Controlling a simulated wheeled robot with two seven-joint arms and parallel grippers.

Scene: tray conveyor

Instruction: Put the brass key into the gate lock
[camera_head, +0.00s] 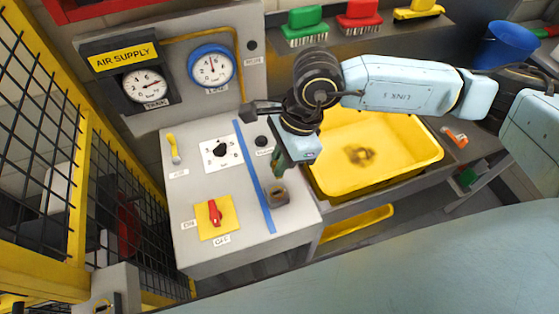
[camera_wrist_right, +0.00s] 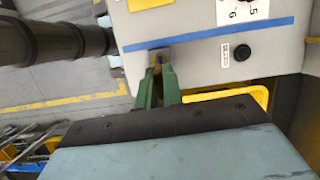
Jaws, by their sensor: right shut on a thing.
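My right gripper (camera_head: 277,174) reaches down over the right part of the grey panel, its green fingers just above the gate lock. The gate lock (camera_head: 277,196) is a small dark brown block right of the blue stripe. In the right wrist view the fingers (camera_wrist_right: 157,78) are close together, and the brownish lock (camera_wrist_right: 159,55) shows at their tips. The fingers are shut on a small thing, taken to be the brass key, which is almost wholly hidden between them. I cannot tell whether the key touches the lock. My left gripper is not in view.
A blue stripe (camera_head: 252,175) divides the panel, with a red switch (camera_head: 214,212) and a dial (camera_head: 221,153) left of it. A yellow tray (camera_head: 400,140) stands right of the panel. Yellow mesh fencing (camera_head: 82,190) borders the left. Gauges and brushes stand behind.

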